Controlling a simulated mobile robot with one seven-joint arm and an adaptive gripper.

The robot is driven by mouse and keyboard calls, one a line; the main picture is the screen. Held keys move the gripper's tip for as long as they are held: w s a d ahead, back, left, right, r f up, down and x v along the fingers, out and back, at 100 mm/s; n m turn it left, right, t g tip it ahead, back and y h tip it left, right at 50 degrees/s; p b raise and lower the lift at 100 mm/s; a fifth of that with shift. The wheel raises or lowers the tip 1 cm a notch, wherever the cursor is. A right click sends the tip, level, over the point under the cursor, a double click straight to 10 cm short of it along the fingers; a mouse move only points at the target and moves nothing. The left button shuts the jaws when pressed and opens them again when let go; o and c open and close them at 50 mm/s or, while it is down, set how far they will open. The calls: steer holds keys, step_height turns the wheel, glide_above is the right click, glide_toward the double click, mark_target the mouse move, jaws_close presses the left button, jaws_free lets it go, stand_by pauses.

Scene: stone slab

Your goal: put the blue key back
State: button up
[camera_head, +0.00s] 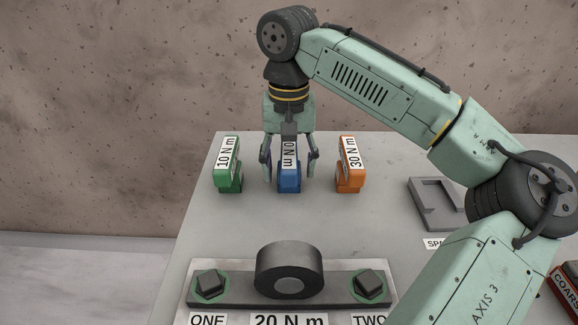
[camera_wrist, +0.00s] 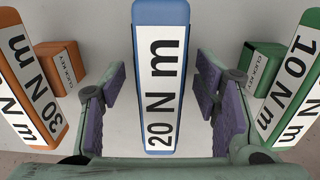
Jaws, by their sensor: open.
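The blue key (camera_head: 289,180), labelled 20 N m, stands on the slab in the middle of a row of three keys. My gripper (camera_head: 289,172) is above it with its fingers open, one on each side of the blue key. In the wrist view the blue key (camera_wrist: 161,70) runs between the purple finger pads of my gripper (camera_wrist: 160,95), with gaps showing on both sides. The lower part of the blue key is hidden in the wrist view.
A green 10 N m key (camera_head: 229,165) stands to the left and an orange 30 N m key (camera_head: 350,165) to the right. In front are a plate (camera_head: 235,292) with two nuts and a dark cylinder (camera_head: 289,268). A grey tray (camera_head: 432,217) lies at right.

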step_height(320, 180, up, 12)
steer(key=shift+f, duration=0.25)
stand_by(0.3)
